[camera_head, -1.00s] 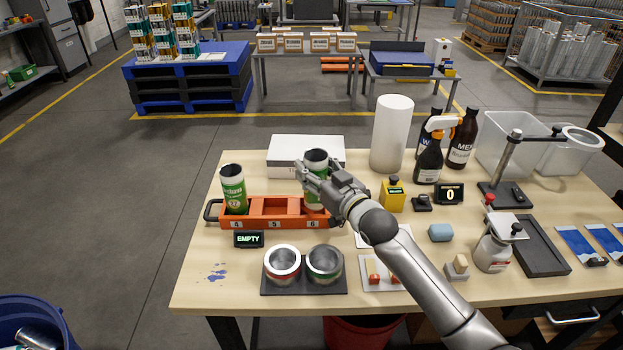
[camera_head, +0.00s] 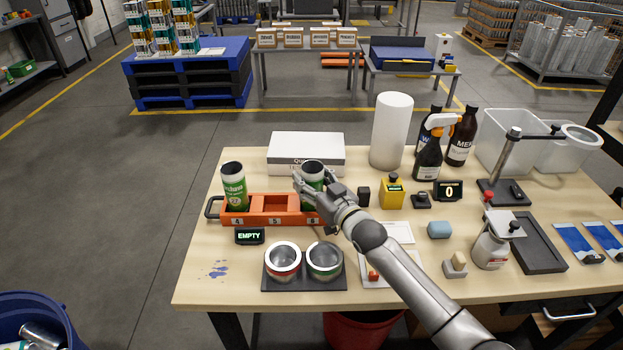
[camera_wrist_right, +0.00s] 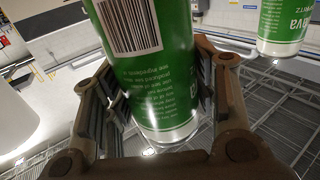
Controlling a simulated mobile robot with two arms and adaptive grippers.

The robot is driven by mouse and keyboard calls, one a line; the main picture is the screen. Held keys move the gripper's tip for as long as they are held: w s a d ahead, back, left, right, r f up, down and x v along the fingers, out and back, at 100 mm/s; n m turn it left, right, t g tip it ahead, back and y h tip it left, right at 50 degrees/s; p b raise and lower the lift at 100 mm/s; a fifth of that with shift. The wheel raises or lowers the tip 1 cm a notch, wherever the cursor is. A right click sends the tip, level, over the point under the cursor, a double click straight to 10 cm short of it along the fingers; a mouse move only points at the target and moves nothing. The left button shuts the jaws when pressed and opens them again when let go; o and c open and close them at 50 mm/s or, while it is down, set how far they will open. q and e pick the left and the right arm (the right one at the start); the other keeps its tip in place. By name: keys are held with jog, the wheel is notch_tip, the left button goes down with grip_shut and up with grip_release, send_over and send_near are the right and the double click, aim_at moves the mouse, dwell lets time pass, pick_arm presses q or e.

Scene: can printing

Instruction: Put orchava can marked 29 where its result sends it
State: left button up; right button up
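A green and white can (camera_head: 312,175) stands upright at the slot marked 6, the right end of the orange tray (camera_head: 275,222). My right gripper (camera_head: 308,184) is shut on it; its fingers hide part of the can. In the right wrist view the can (camera_wrist_right: 150,70) fills the space between the fingers, its barcode and small print upside down; no number shows. A second green can (camera_head: 234,188), marked Orchava, stands in slot 4; it also shows in the right wrist view (camera_wrist_right: 283,25). Slot 5 is empty. My left gripper is out of view.
A white box (camera_head: 305,148) is behind. A yellow device (camera_head: 392,192), a counter reading 0 (camera_head: 447,191) and bottles (camera_head: 462,138) stand to the right.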

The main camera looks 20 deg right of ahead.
jog(key=shift+o, duration=1.4)
jog(key=shift+r, duration=0.15)
jog(key=shift+s+d, duration=0.1)
jog(key=shift+s, duration=0.25)
jog(key=b+v, duration=0.1)
jog(key=v, duration=1)
jog(key=shift+b, duration=0.35)
jog(key=shift+s+d, duration=0.1)
jog(key=shift+s, duration=0.05)
